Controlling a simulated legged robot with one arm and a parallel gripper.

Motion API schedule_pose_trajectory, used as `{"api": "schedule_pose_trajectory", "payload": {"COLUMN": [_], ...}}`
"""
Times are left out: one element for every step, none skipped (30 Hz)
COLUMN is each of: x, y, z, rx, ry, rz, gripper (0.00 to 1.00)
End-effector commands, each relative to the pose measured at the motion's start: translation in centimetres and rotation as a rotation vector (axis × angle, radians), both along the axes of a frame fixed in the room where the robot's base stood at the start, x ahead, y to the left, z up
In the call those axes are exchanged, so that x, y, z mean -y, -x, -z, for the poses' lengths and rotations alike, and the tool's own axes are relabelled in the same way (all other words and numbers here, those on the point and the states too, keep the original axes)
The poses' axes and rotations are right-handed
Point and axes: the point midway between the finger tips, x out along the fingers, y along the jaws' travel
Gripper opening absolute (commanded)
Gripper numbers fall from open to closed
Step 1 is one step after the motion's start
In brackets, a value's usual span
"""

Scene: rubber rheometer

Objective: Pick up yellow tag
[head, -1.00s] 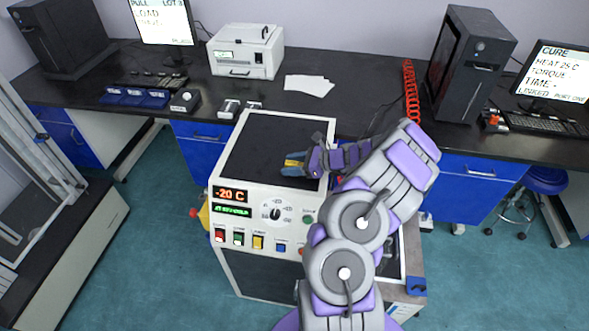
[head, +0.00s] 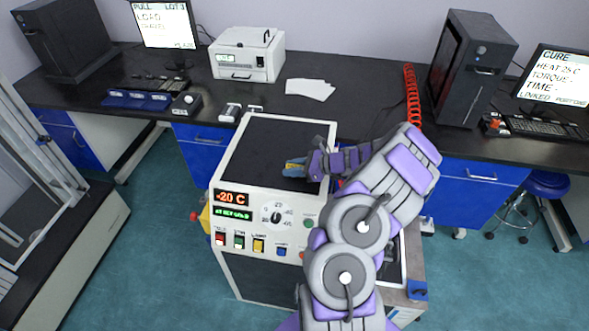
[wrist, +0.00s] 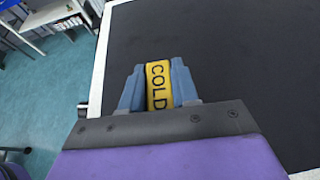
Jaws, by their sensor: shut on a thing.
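The yellow tag (wrist: 158,85) carries the black word COLD and sits between the two blue fingers of my gripper (wrist: 158,92) in the wrist view. My gripper is shut on it. In the head view my gripper (head: 293,168) is over the black top of the white machine, near its right side, and a little of the yellow tag (head: 291,165) shows between the fingers. The machine's black top (head: 265,140) is under the tag. I cannot tell whether the tag touches it. The fingers hide the tag's sides.
The machine's front panel (head: 240,213) reads -20 C and has a knob and coloured buttons. Behind it, the bench holds a white box device (head: 247,55), papers (head: 310,89), a red coiled cord (head: 411,95) and computers. The machine's black top is otherwise clear.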

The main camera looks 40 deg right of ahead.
Motion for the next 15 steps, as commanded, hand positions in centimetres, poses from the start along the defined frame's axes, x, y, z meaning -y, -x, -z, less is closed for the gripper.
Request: {"api": "schedule_pose_trajectory", "payload": {"x": [-0.1,0.0,0.0,0.0,0.0,0.1,0.1,0.1,0.1,0.1,0.1,0.1,0.1,0.1,0.1], "y": [0.0,0.0,0.0,0.0,0.0,0.0,0.1,0.0,0.0,0.0,0.0,0.0,0.0,0.0,0.0], "z": [-0.2,-0.5,-1.0,-1.5,-2.1,-2.9,-3.6,-4.2,-5.1,-5.7,-6.2,-6.9,-7.4,-7.8,-8.4], "rx": [-0.001,0.0,0.0,0.001,0.002,0.002,0.004,0.004,0.005,0.005,0.003,0.003,0.003,0.002,0.002], "ry": [0.0,0.0,0.0,-0.001,0.0,0.001,0.002,0.002,0.003,0.003,0.003,0.002,0.002,0.001,0.001], "rz": [-0.002,-0.001,-0.001,0.0,0.001,0.001,0.001,0.002,0.001,0.001,0.0,0.001,0.0,0.0,0.0], "gripper": [0.0,0.0,0.0,0.0,0.0,0.0,0.0,0.0,0.0,0.0,0.0,0.0,0.0,0.0,0.0]}}
